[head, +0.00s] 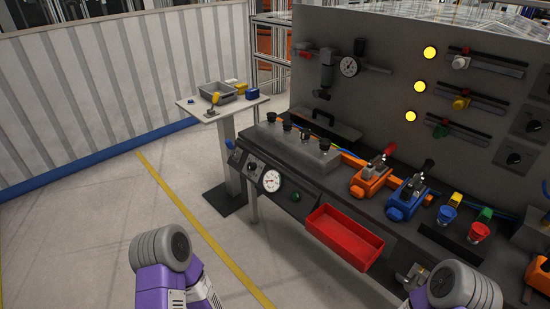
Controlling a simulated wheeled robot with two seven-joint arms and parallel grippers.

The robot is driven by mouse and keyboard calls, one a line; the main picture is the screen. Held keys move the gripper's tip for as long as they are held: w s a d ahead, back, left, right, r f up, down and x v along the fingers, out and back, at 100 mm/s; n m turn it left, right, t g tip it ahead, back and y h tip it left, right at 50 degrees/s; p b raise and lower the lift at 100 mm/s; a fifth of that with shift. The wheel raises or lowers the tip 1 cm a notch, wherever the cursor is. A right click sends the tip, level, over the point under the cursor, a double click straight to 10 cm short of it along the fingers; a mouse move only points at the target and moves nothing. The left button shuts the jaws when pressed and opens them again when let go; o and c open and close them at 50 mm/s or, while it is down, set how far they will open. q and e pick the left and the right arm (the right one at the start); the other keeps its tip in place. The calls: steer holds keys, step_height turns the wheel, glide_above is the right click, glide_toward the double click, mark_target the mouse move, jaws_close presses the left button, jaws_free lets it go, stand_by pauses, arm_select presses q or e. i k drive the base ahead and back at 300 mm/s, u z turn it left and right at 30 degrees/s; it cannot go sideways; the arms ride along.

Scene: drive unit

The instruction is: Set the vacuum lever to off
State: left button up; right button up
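No lever carries a readable label, so I cannot tell which one is the vacuum lever. On the upright back panel are three dark bars, each with a knob: white (460,62), yellow (461,103) and green (440,131). A lit yellow lamp is left of each. A small red handle (303,52) sits on a pipe at the panel's left, near a gauge (349,66). An orange clamp unit (370,181) and a blue clamp unit (404,201) stand on the bench. My purple and grey arm parts show at the bottom edge; neither gripper is in view.
The dark bench (300,155) has a red tray (344,236) at its front edge and a gauge (271,181) on its front face. Blue and red cups stand at the right. A small side table (187,105) holds a grey bin. The floor at left is clear.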

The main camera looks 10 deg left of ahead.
mark_target(229, 146)
steer(key=z, duration=0.75)
steer(key=k, duration=0.15)
steer(key=u, duration=2)
steer(key=i, duration=1.25)
steer(key=z, duration=0.5)
steer(key=i, duration=0.95)
steer(key=z, duration=1.05)
